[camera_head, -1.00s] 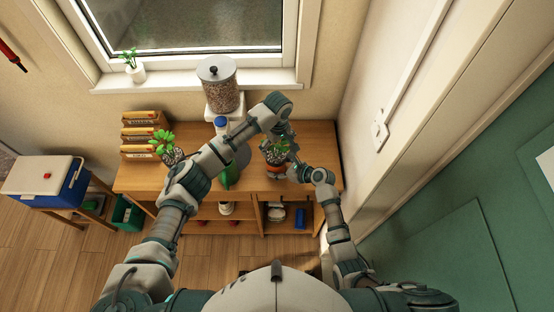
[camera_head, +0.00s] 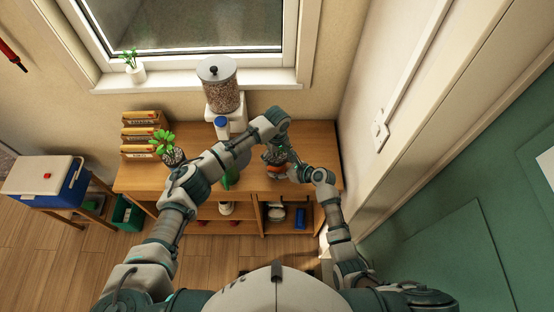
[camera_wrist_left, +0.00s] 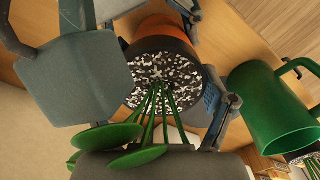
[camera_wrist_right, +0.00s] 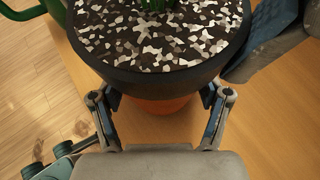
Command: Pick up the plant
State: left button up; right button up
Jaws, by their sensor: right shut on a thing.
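The potted plant (camera_head: 274,158) stands at the right part of the wooden shelf top, its leaves mostly hidden by my left gripper in the head view. Its dark pot with speckled soil (camera_wrist_left: 165,78) and orange base shows in the left wrist view. My right gripper (camera_wrist_right: 160,98) is shut on the pot from the side, one finger at each side below the dark rim. My left gripper (camera_head: 281,145) is above the plant, open, with stems and leaves between its fingers and close to its palm. Whether its fingers touch the pot I cannot tell.
A second plant (camera_head: 172,156) stands at the shelf's left. A green can (camera_wrist_left: 265,110) is beside the pot. A white dispenser (camera_head: 219,92) stands behind, and a wall (camera_head: 352,120) closes the right side. Bare wood (camera_head: 318,140) shows at the right.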

pick_arm(q)
notch_tip(320, 180, up, 10)
jog(key=shift+d+r, duration=0.1)
pick_arm(e)
jog(key=shift+a, duration=0.1)
jog(key=o, duration=0.8)
jog(key=shift+o, duration=0.2)
